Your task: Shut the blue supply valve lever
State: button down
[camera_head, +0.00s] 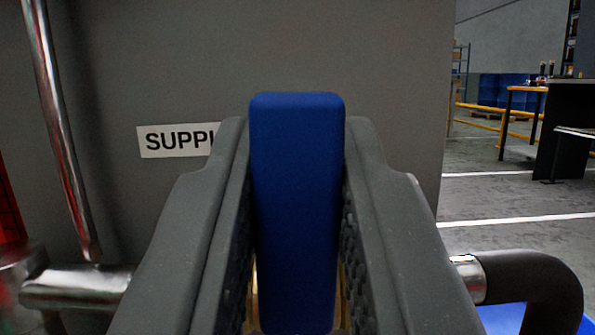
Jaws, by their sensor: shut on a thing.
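The blue supply valve lever (296,205) stands upright in the middle of the head camera view. My gripper (297,190) is shut on it, with one grey finger on each side. The top of the lever sticks up a little above the fingertips. A bit of brass colour shows low between the fingers, beside the lever; the rest of the valve body is hidden. A white label reading "SUPPL" (178,140) is on the grey panel behind, its right end hidden by the left finger.
A grey panel (350,50) fills the background close behind the lever. A shiny metal pipe (62,130) runs down at the left, above a horizontal pipe stub (75,287). A black hose (545,275) bends down at the lower right. Open floor and yellow rails lie beyond.

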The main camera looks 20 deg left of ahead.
jog(key=shift+f, duration=0.25)
jog(key=c, duration=1.3)
grip_release()
jog(key=shift+w, duration=0.1)
jog(key=shift+r, duration=0.1)
jog(key=p+v, duration=0.2)
jog(key=v, duration=1.2)
jog(key=shift+w, duration=0.1)
